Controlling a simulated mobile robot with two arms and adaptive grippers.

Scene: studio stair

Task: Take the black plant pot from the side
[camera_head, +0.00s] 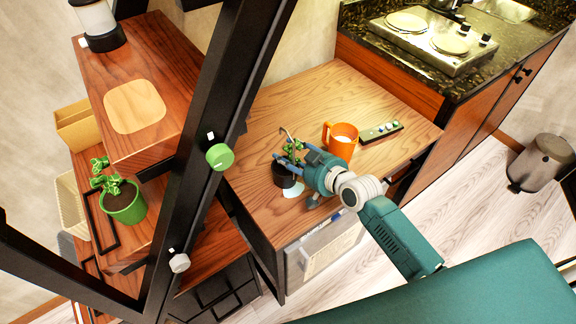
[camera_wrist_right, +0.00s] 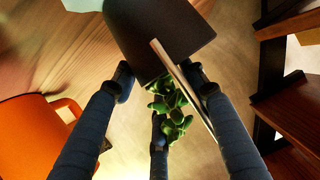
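The black plant pot (camera_head: 284,178) stands on the wooden cabinet top, with a green plant and a thin stick in it. In the right wrist view the pot (camera_wrist_right: 160,32) is at the top, its plant (camera_wrist_right: 170,104) hanging into the middle of the picture. My right gripper (camera_head: 302,168) is at the pot's right side. In the wrist view its fingers (camera_wrist_right: 160,92) are spread apart around the plant, two of them close to the pot's rim. Whether they touch the pot cannot be told. My left gripper is not in view.
An orange mug (camera_head: 340,139) stands right behind my right gripper, with a remote-like panel (camera_head: 381,132) beside it. A pale disc (camera_head: 293,190) lies by the pot. A black frame (camera_head: 215,110) rises on the left, before shelves with a green pot (camera_head: 124,205).

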